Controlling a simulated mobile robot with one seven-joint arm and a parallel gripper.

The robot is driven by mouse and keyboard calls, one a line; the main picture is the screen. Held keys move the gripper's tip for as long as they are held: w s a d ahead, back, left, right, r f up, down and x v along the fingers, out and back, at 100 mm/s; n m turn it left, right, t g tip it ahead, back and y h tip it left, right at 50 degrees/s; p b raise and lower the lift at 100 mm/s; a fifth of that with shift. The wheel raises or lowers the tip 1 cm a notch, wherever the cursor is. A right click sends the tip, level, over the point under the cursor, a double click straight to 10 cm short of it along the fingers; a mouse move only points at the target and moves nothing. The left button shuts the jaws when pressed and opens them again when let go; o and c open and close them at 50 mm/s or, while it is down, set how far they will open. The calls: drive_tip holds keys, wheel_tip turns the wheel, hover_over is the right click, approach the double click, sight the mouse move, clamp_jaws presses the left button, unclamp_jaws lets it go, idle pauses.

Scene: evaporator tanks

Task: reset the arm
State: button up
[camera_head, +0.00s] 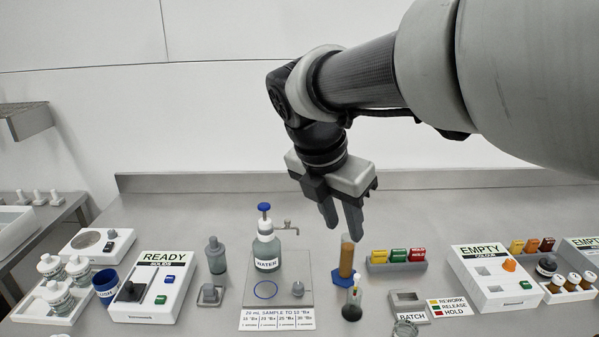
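My gripper (342,226) hangs from my arm, which reaches in from the upper right. Its two dark fingers point down over the bench, with a gap between them and nothing held. The fingertips are near the top of an amber-filled cylinder (347,257) in the picture. I cannot tell how far the gripper is from the cylinder in depth.
A water bottle (266,248) with a blue pump and a tap (287,226) stand left of the gripper. A READY box (140,303), an EMPTY box (480,262), a small dark-based bottle (352,303) and colored blocks (398,256) occupy the bench. The air around the gripper looks clear.

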drive_tip(key=s+d+r+m+y+p, duration=0.1)
drive_tip(key=s+m+p, duration=0.3)
drive_tip(key=m, duration=0.5)
drive_tip(key=s+d+r+m+t+y+p, duration=0.1)
drive_tip(key=s+r+m+p, duration=0.3)
drive_tip(key=m, duration=0.5)
drive_tip(key=s+d+r+m+t+y+p, duration=0.1)
drive_tip(key=s+d+r+m+p, duration=0.2)
drive_tip(key=s+m, duration=0.2)
drive_tip(key=shift+s+d+m+p, duration=0.15)
drive_tip(key=shift+s+m+p, duration=0.25)
drive_tip(key=shift+m, duration=1.5)
